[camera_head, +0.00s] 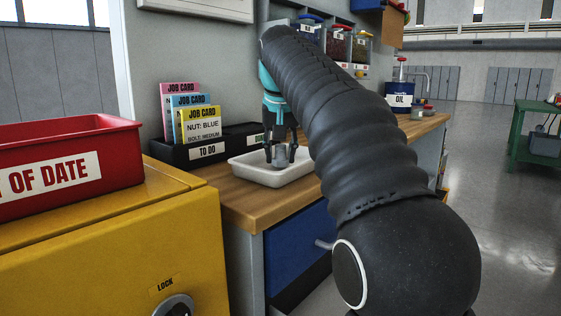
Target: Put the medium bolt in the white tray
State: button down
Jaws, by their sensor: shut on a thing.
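The white tray (252,172) sits on the wooden workbench, in front of the black card holder. My gripper (280,153) points down over the tray, with its fingertips low, around rim height. It is shut on a small grey bolt (281,157), which shows between the two dark fingers. Its size is hard to judge at this scale. I cannot tell whether the bolt touches the tray floor. My arm hides the right end of the tray.
A black holder (180,155) marked TO DO holds job cards (201,125); the yellow one reads "BOLT: MEDIUM". A red bin (60,160) stands on a yellow cabinet (120,250) at left. An oil can (400,97) and several small containers stand farther along the bench.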

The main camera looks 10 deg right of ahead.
jog(key=shift+f, duration=0.35)
jog(key=c, duration=0.7)
grip_release()
jog(key=shift+f, duration=0.15)
jog(key=shift+p+v, duration=2.3)
jog(key=shift+v, duration=3.85)
